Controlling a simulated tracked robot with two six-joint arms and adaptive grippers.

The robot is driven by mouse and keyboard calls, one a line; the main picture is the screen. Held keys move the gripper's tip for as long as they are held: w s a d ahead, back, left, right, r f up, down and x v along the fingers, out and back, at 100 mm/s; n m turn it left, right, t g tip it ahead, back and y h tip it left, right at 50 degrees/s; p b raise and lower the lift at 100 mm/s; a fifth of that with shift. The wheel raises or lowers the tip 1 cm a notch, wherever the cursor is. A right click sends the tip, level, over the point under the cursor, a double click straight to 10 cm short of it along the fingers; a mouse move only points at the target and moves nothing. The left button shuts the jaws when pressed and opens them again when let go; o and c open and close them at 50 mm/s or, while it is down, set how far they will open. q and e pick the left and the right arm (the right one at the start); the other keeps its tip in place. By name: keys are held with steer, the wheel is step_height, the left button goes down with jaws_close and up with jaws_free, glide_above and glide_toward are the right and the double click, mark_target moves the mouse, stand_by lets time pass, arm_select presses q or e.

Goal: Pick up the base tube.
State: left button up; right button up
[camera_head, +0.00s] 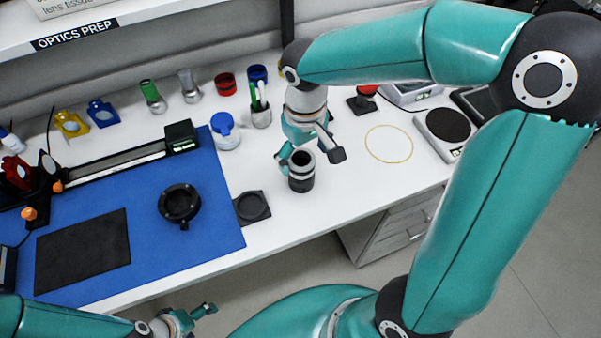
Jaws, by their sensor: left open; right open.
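The base tube appears to be the short black open-topped cylinder (301,182) with a grey band, standing upright on the white bench near its front edge. My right gripper (311,155) comes down from above with its fingers spread. One finger is at the tube's upper left and the other is to its upper right. I cannot tell whether either finger touches the tube. My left gripper (205,309) is open and empty at the bottom left, in front of the bench and well away from the tube.
A square black holder (252,207) sits left of the tube, and a black ring mount (179,204) lies on the blue mat (215,235). A pen cup (261,117) and a blue-lidded jar (225,135) stand behind. The bench around the yellow ring (389,158) is clear.

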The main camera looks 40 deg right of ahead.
steer(key=f, duration=0.3)
steer(key=f+p, duration=0.1)
steer(key=f, duration=0.1)
steer(key=shift+w+a, duration=0.2)
steer(key=shift+a, duration=0.15)
steer(key=c, duration=1.3)
steer(key=shift+r, duration=0.2)
steer(key=shift+c, duration=0.2)
